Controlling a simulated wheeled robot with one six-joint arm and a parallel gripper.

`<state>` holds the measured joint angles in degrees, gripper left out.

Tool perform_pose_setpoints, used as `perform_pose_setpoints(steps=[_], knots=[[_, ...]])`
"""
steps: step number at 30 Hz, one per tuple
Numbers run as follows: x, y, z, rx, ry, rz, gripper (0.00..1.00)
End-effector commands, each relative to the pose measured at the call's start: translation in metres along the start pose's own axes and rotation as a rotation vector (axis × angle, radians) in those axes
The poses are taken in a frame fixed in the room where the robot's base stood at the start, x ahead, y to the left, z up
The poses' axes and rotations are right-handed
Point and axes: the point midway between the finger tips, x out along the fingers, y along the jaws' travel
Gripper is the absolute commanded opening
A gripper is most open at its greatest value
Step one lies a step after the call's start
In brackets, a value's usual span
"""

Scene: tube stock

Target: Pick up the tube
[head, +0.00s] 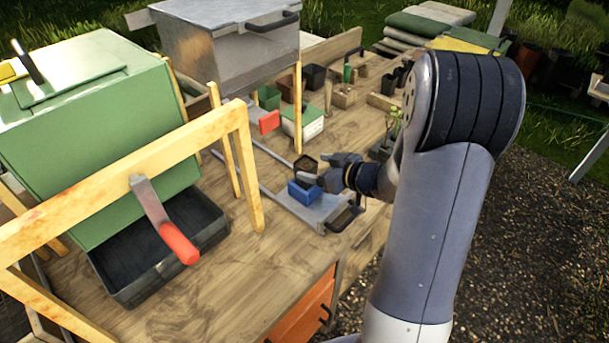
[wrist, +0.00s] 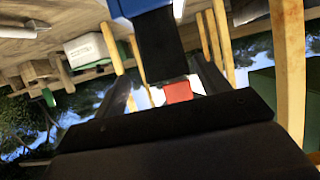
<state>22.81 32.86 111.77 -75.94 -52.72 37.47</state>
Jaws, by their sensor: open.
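I cannot pick out a tube with certainty in either view. My gripper (head: 316,168) is open, low over the right part of the wooden bench, its fingers pointing left. In the wrist view my gripper (wrist: 165,88) shows dark fingers, with a blue and black piece (wrist: 158,45) in front and a red thing (wrist: 178,92) beyond. Any tube between the fingers is hidden or too dark to tell.
A metal plate with a black handle (head: 325,210) lies under my gripper. Pots and a white-green box (head: 303,124) stand behind.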

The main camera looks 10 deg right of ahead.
Motion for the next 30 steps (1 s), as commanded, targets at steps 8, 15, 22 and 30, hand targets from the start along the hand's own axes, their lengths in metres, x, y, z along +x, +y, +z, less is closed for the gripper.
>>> perform_pose_setpoints(steps=[8,15,22,30], knots=[[0.026,-0.007,0.0,0.0,-0.002,-0.003,0.71],[0.055,-0.008,0.0,0.001,-0.002,0.0,0.71],[0.057,-0.008,0.001,0.0,-0.001,0.002,0.71],[0.057,-0.008,0.001,0.0,-0.001,0.002,0.52]])
